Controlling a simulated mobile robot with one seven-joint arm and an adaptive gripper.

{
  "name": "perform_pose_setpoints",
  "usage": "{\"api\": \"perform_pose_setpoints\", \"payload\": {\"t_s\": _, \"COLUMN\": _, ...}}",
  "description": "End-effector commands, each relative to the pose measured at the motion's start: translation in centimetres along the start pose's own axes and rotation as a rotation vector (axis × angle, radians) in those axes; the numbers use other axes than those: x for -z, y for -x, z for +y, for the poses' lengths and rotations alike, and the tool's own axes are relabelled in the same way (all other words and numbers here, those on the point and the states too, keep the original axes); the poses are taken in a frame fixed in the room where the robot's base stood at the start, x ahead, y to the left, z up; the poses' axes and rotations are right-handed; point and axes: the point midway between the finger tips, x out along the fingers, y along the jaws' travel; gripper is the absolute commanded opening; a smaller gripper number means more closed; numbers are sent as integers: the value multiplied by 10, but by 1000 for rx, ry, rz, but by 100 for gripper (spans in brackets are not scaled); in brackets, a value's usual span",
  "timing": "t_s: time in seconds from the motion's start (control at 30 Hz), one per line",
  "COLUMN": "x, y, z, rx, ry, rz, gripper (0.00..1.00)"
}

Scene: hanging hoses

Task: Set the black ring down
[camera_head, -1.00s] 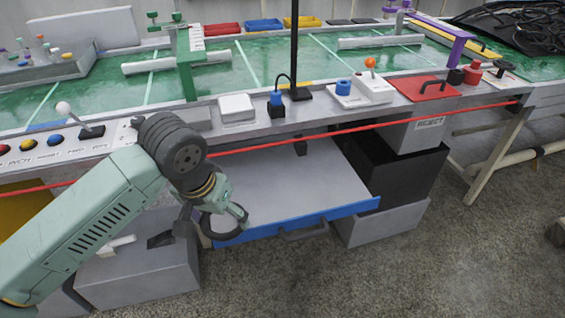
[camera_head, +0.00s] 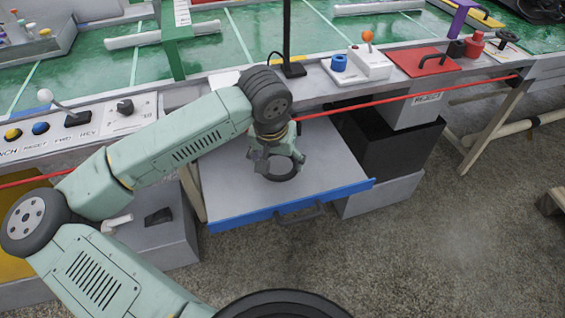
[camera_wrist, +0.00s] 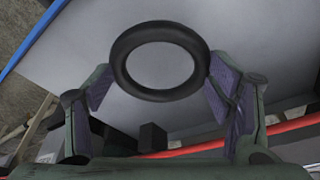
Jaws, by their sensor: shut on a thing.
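The black ring (camera_head: 281,168) is held by my gripper (camera_head: 278,160) over the grey surface of the open drawer (camera_head: 228,191) with the blue front edge. In the wrist view the ring (camera_wrist: 160,61) sits between the two purple-padded fingers (camera_wrist: 158,88), which touch it from left and right. The grey drawer surface fills the ring's opening. I cannot tell whether the ring touches the surface or is just above it.
A red cord (camera_head: 400,96) runs along the bench front above the drawer. The green-topped bench with switches and a red plate (camera_head: 428,58) stands behind. A black box (camera_head: 400,148) is right of the drawer. The drawer's bare right part is clear.

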Motion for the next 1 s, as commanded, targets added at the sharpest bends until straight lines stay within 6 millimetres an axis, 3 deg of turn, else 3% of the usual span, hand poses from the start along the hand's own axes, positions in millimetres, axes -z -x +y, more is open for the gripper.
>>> {"api": "perform_pose_setpoints", "payload": {"t_s": 0.17, "x": 11, "y": -4, "z": 12, "rx": -1, "ry": -1, "rz": -1, "gripper": 46}}
{"api": "perform_pose_setpoints", "payload": {"t_s": 0.4, "x": 0, "y": -36, "z": 10, "rx": -1, "ry": 2, "rz": 0, "gripper": 46}}
{"api": "perform_pose_setpoints", "payload": {"t_s": 0.67, "x": 0, "y": -38, "z": 9, "rx": 1, "ry": 1, "rz": 1, "gripper": 46}}
{"api": "perform_pose_setpoints", "payload": {"t_s": 0.7, "x": 0, "y": -39, "z": 9, "rx": 1, "ry": 1, "rz": 1, "gripper": 74}}
{"api": "perform_pose_setpoints", "payload": {"t_s": 1.0, "x": 0, "y": -38, "z": 9, "rx": 1, "ry": 1, "rz": 1, "gripper": 94}}
